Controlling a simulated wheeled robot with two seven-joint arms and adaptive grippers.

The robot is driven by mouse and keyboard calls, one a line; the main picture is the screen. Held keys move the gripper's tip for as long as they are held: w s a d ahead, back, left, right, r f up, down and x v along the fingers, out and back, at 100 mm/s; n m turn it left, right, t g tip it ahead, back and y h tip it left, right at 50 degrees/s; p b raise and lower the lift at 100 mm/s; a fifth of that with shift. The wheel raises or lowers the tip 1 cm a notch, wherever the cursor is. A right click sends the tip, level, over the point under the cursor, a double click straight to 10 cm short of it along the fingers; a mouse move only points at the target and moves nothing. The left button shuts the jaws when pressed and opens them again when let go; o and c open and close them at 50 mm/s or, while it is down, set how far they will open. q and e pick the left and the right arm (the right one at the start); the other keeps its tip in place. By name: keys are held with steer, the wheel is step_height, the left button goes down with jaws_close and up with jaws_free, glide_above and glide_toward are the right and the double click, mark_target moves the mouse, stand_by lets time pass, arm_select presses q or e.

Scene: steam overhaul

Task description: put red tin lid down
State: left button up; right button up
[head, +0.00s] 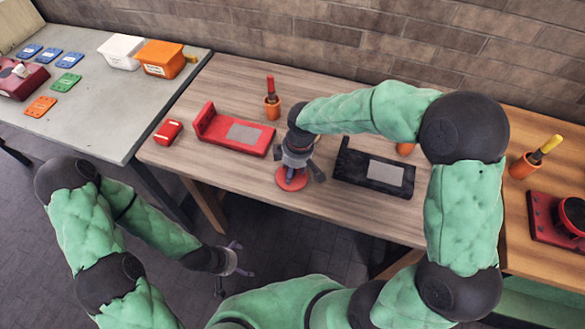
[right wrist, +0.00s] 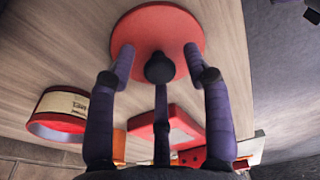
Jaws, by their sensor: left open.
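The red tin lid (head: 291,180) lies flat near the front edge of the wooden bench, below my right gripper (head: 297,163). In the right wrist view the lid (right wrist: 205,30) is a red disc with a black knob (right wrist: 160,68). The right gripper's fingers (right wrist: 158,62) stand spread around the knob, with gaps at its left and right. A red tin with a pale label (right wrist: 62,108) lies to the left in that view; my right arm seems to hide it in the head view. My left gripper (head: 238,262) is open and empty, low in front of the bench.
A red holder (head: 232,130) is left of the lid and a black holder (head: 374,173) right of it. A small red case (head: 168,131) is farther left. An orange cup (head: 272,107) holds a red-handled tool. White (head: 121,51) and orange (head: 162,58) boxes stand on the left table.

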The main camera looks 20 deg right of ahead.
mark_target(297, 177)
steer(key=shift+r, duration=0.1)
arm_select(q)
step_height(297, 177, up, 4)
steer(key=p, duration=0.4)
steer(key=shift+r, duration=0.15)
arm_select(e)
step_height(297, 177, up, 12)
steer(key=d, duration=0.1)
steer(key=shift+s, duration=0.4)
steer(key=shift+d, duration=0.1)
